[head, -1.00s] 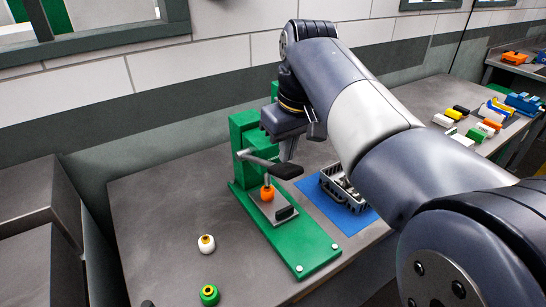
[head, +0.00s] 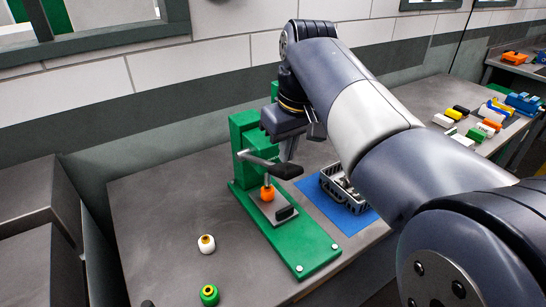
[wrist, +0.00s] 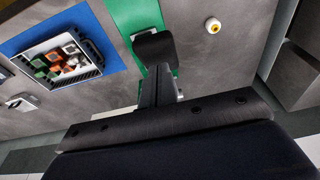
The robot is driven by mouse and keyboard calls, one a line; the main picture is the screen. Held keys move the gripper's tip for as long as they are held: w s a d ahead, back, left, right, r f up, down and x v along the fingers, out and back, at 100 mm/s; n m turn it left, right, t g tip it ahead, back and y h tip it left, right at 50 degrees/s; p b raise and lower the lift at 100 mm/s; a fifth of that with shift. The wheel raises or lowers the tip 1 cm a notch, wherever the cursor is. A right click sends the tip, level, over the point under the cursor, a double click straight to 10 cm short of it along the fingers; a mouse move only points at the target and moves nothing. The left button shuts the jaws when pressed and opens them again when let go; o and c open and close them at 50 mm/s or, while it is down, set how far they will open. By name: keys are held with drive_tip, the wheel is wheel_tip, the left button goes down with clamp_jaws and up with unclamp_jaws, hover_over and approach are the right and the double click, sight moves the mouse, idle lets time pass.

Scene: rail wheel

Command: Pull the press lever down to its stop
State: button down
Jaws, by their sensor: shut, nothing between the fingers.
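The green press (head: 250,150) stands on the workbench, with its base plate running toward the front right. Its grey lever (head: 258,160) ends in a black grip (head: 286,171) and slopes slightly down to the right. An orange piece (head: 268,193) sits under the press ram. My gripper (head: 290,150) is shut and empty, pointing down just above the black grip; I cannot tell whether it touches. In the wrist view the black grip (wrist: 157,47) lies just beyond my fingertips (wrist: 157,75).
A grey bin (head: 338,186) with parts stands on a blue mat (head: 348,215) right of the press. A white-and-yellow piece (head: 206,243) and a green-and-yellow piece (head: 209,294) stand left of it. Several coloured blocks (head: 475,134) lie farther right.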

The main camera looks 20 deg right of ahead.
sight(290, 168)
drive_tip(key=shift+f, duration=0.1)
drive_tip(key=shift+f+b, duration=0.55)
drive_tip(key=shift+f, duration=0.15)
drive_tip(key=shift+s+d+f+b, duration=0.1)
drive_tip(key=shift+s+f+b, duration=0.15)
drive_tip(key=shift+f+b, duration=0.35)
drive_tip(key=shift+s+f+b, duration=0.2)
drive_tip(key=shift+f+b, duration=0.15)
drive_tip(key=shift+f, duration=0.3)
drive_tip(key=f+b, duration=0.2)
drive_tip(key=shift+s+d+f, duration=0.1)
drive_tip(key=shift+s+f, duration=0.25)
drive_tip(key=shift+f, duration=0.15)
